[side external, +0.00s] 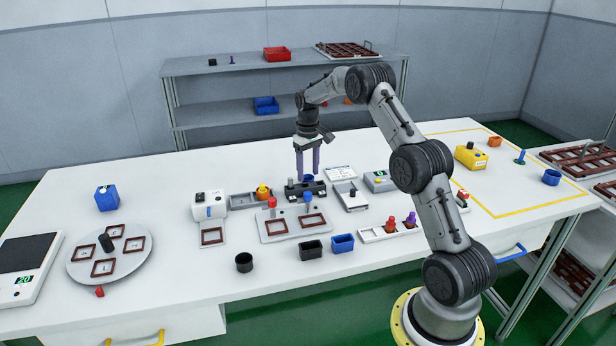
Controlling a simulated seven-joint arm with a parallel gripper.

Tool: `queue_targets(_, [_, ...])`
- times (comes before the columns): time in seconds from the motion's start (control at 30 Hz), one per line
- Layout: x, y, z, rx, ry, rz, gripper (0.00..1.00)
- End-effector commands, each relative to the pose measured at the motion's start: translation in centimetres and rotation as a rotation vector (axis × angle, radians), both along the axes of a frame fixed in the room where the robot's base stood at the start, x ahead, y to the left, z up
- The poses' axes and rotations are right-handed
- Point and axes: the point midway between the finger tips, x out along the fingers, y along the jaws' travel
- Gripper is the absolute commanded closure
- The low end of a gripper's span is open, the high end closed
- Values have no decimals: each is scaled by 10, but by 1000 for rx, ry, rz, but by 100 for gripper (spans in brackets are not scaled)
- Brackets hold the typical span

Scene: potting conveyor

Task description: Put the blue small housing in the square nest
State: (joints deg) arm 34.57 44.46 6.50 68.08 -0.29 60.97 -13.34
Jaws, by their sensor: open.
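A small blue open-topped rectangular housing (343,244) sits on the white table, right of a similar black one (311,250). My gripper (308,173) is open and points down over a black fixture block (303,191). A round blue piece (308,179) shows at its fingertips, on or just behind the block; I cannot tell whether the fingers touch it. I cannot tell which recess is the square nest.
A round turntable (130,264) with brown frames and a scale (25,265) stand left. A black cup (244,262) stands near the front. A white tray (370,237) with red and purple pieces lies right. A blue cup (551,177) sits far right.

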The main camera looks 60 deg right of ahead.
Motion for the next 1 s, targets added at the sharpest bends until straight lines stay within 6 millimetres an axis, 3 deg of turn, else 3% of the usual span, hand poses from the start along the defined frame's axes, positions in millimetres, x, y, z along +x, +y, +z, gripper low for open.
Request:
queue_targets(0.3, [1, 0, 67, -3, -5, 0, 40])
queue_targets(0.67, [0, 9, 107, -7, -11, 9, 40])
queue_targets(0.77, [-3, 32, 130, -21, -33, 29, 40])
queue_targets(0.87, [-14, 70, 161, -41, -71, 62, 40])
queue_targets(1.0, [-42, 129, 200, -67, -131, 113, 40])
